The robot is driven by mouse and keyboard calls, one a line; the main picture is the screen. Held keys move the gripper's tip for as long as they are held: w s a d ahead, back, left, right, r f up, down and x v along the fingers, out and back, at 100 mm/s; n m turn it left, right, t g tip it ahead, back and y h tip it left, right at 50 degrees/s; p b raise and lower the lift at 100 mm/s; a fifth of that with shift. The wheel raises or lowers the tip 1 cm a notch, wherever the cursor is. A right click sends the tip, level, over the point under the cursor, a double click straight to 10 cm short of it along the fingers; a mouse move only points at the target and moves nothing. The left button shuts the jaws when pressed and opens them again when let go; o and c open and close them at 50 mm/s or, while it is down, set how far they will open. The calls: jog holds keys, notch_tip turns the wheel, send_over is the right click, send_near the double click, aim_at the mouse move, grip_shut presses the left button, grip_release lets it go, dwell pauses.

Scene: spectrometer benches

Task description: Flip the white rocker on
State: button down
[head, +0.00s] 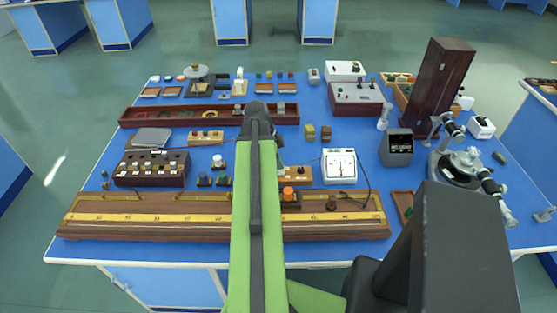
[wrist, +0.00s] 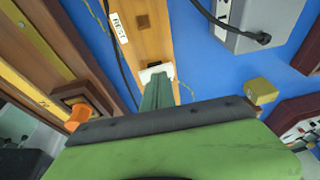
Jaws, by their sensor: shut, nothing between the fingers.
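The white rocker (wrist: 155,72) shows in the wrist view on a narrow wooden board (wrist: 146,32), near the board's end. My gripper (wrist: 157,82) is shut and empty, its green fingers pointing at the rocker. The fingertips are right at the near side of the rocker and overlap its lower part; I cannot tell whether they touch. The rocker's exact tilt is not clear. In the head view the wooden board (head: 297,176) shows right of my arm, which hides its left part; I cannot make out the rocker there.
The white meter (head: 339,166) is beside the board. A yellow block (wrist: 261,92) is to the right, with dark cables nearby.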

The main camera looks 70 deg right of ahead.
jog(key=shift+r+p, duration=0.5)
jog(key=w+r+p, duration=0.1)
jog(key=r+p, duration=0.5)
jog(key=w+d+r+p, duration=0.1)
jog(key=w+r+p, duration=0.1)
jog(key=r+p, duration=0.4)
jog(key=shift+w+d+r, duration=0.2)
jog(key=shift+w+d, duration=0.05)
jog(key=shift+w, duration=0.05)
jog(key=shift+f, duration=0.1)
